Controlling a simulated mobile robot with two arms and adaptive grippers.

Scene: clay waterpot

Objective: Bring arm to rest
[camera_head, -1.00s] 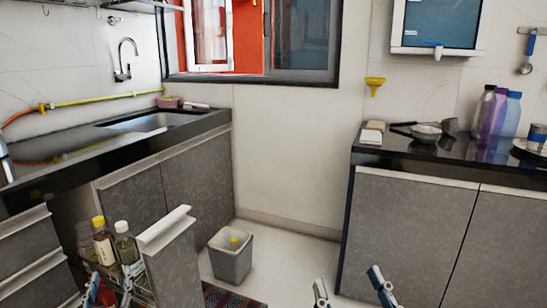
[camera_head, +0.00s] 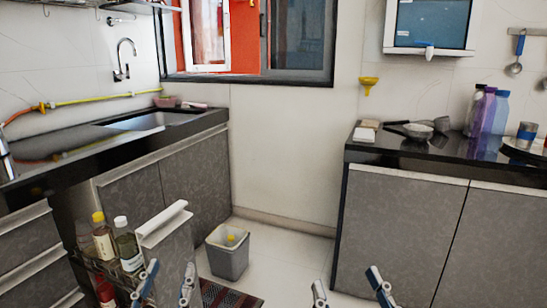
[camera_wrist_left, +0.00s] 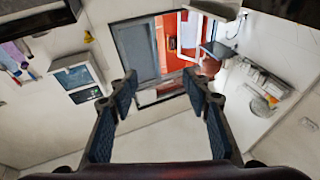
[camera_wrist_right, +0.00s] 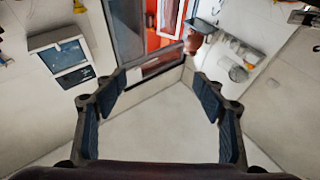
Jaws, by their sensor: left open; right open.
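My left gripper (camera_head: 166,276) is at the bottom of the head view, in front of the pull-out rack's panel and right of its bottles. Its two fingers are apart, and in the left wrist view nothing is between them (camera_wrist_left: 161,84). My right gripper (camera_head: 349,284) is at the bottom edge, in front of the right-hand cabinet and floor. Its fingers are also apart and empty in the right wrist view (camera_wrist_right: 158,82). Both wrist views look towards the window and walls. Most of both arms is out of view in the head view.
The pull-out rack's panel (camera_head: 164,224) stands out from the left counter (camera_head: 60,168), with bottles (camera_head: 128,249) behind it. A grey bin (camera_head: 227,262) and a striped mat (camera_head: 226,297) are on the floor. The right counter (camera_head: 400,155) carries bottles and dishes.

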